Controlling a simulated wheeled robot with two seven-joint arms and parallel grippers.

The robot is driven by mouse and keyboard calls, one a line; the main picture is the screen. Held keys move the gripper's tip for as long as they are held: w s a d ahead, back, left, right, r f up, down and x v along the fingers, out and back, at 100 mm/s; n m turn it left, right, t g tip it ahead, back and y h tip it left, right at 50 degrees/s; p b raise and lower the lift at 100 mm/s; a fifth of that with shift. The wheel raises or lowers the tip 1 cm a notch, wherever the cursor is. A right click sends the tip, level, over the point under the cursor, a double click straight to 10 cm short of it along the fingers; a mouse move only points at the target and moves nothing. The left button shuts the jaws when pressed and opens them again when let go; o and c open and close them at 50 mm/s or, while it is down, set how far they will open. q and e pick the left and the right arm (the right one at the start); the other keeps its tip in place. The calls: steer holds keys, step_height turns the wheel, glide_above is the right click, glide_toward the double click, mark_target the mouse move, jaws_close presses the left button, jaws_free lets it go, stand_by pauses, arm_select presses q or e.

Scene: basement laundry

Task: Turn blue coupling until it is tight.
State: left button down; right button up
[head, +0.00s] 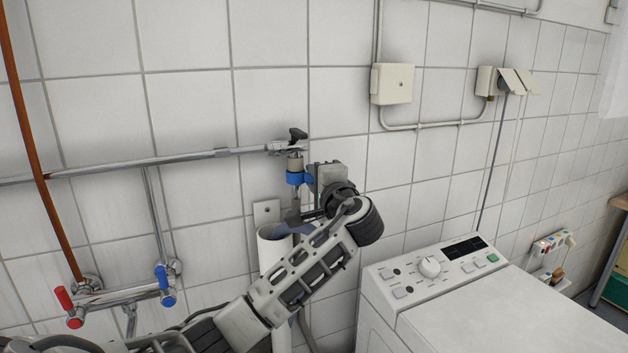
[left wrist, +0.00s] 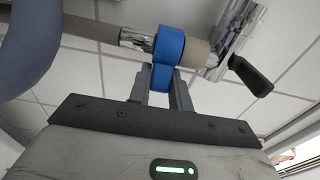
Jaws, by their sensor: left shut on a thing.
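The blue coupling (head: 296,178) sits on the wall pipe fitting, below a tap with a black handle (head: 297,134). In the left wrist view the blue coupling (left wrist: 170,46) is a ring with a tab, and the tab lies between the two grey fingers. My left gripper (head: 308,180) comes in from the right side of the coupling and is shut on it. It also shows in the left wrist view (left wrist: 163,86). A grey hose (left wrist: 92,28) runs from the coupling on one side. How tight the coupling is cannot be seen. My right gripper is out of view.
A white washing machine (head: 510,318) stands at the lower right. A mixer with red and blue taps (head: 124,294) is on the wall at left. A copper pipe (head: 34,140) and a white standpipe (head: 274,250) are near my arm. A junction box (head: 392,83) is above.

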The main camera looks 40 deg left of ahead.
arm_select(q)
steer(key=shift+a, duration=0.1)
stand_by(0.3)
steer(key=c, duration=1.3)
jaws_free()
steer(key=shift+s+d, duration=0.15)
steer(key=shift+d, duration=0.1)
steer(key=b+v, duration=0.3)
steer(key=v, duration=1.2)
steer(key=shift+d, duration=0.2)
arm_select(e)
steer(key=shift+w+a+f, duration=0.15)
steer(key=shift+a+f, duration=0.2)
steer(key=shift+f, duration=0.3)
